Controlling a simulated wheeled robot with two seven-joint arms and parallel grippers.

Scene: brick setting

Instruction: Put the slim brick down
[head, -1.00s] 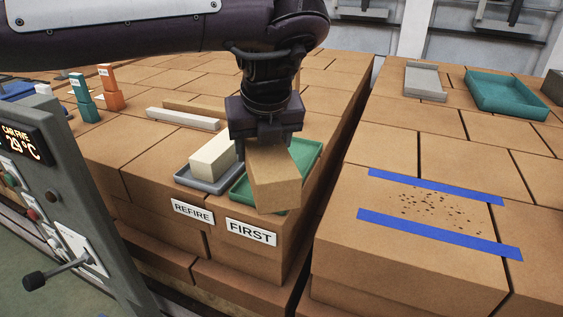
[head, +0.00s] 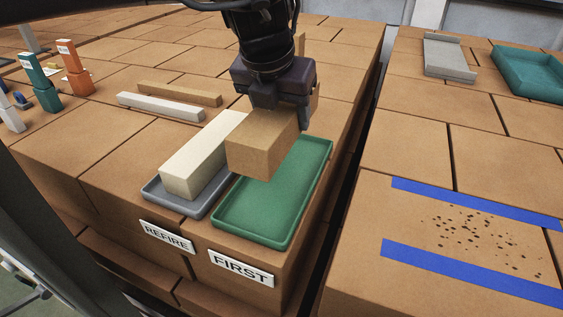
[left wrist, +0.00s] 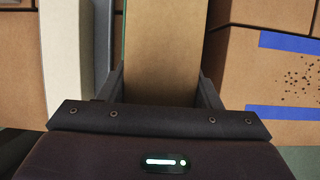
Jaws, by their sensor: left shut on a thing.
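My left gripper (head: 276,103) is shut on a tan brick (head: 258,146), the slim brick, and holds it above the green tray (head: 268,231) labelled FIRST. In the left wrist view the brick (left wrist: 162,50) reaches away between the two fingers. The bare floor of the green tray shows in front of and beside the brick; its back left part is hidden by the brick and gripper. A cream brick (head: 196,160) lies in the grey tray (head: 152,189) labelled REFIRE, just left of the green tray. My right gripper is not in view.
A white bar (head: 160,106) and a tan bar (head: 180,93) lie behind the trays. Blue tape strips (head: 468,272) border dark specks on the right stack, across a gap. Another green tray (head: 535,75) and a grey piece (head: 449,57) stand at the back right.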

